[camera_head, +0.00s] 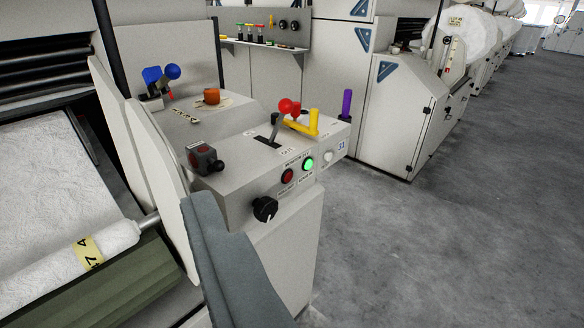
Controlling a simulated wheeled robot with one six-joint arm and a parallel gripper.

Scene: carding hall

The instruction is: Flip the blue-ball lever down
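The blue-ball lever (172,72) stands at the back left of the grey control console (235,195). Its ball is raised, and its short arm leans up to the right from a small base. A blue block-shaped part (152,76) is right beside it on the left. The foot of the lever is small and partly hard to make out. My gripper does not show in this view, so nothing can be seen touching the lever.
Floor (440,240) at right is clear.

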